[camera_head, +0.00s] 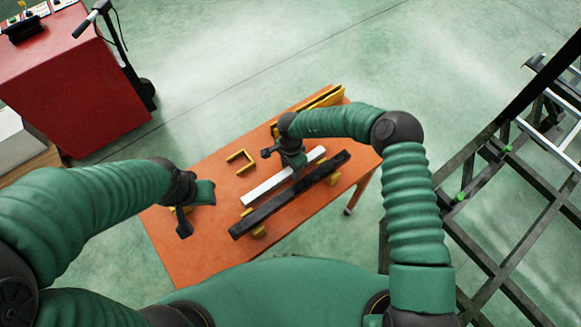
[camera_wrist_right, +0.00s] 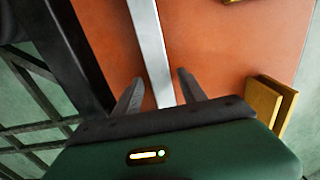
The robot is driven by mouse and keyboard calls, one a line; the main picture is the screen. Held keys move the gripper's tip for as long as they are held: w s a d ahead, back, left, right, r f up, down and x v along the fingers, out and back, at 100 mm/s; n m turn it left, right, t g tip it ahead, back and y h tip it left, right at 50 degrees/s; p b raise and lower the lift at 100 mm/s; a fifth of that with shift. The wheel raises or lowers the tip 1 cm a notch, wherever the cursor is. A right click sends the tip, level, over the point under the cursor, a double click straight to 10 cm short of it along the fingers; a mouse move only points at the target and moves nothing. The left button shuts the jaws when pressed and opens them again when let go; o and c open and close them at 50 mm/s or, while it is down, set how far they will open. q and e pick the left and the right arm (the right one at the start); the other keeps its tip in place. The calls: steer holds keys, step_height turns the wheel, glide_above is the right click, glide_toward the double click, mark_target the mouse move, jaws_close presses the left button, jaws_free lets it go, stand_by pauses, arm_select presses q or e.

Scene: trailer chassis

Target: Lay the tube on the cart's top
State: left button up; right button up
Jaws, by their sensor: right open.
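The orange cart top (camera_head: 205,250) is in the middle of the head view. A pale silver tube (camera_head: 262,188) lies lengthwise over it, beside a dark square tube (camera_head: 268,213) on yellow supports. My right gripper (camera_head: 296,170) points down over the silver tube. In the right wrist view its open fingers (camera_wrist_right: 157,85) are on either side of the silver tube (camera_wrist_right: 147,38), with a gap at each side. The dark tube (camera_wrist_right: 75,50) runs along the left there. My left gripper (camera_head: 194,212) is over the cart's left end; its jaw opening is unclear.
A yellow bracket (camera_head: 240,160) lies on the cart, and longer yellow pieces (camera_head: 322,98) are at its far edge. A yellow block (camera_wrist_right: 270,104) shows right of my right gripper. A dark trailer frame (camera_head: 505,200) stands right; a red cabinet (camera_head: 75,85) stands upper left.

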mark_target(291, 170)
step_height(291, 170, up, 12)
steer(key=b, duration=0.1)
steer(key=w+d+r+n+t, duration=0.5)
steer(key=w+r+n+t, duration=0.2)
steer(key=r+t, duration=0.25)
steer(key=s+d+n+g, duration=0.2)
steer(key=s+d, duration=0.4)
steer(key=s, duration=0.7)
steer(key=s+d+n+g, duration=0.2)
steer(key=s+d+g, duration=0.3)
steer(key=s, duration=0.8)
steer(key=shift+d+f, duration=0.35)
steer(key=shift+f, duration=0.1)
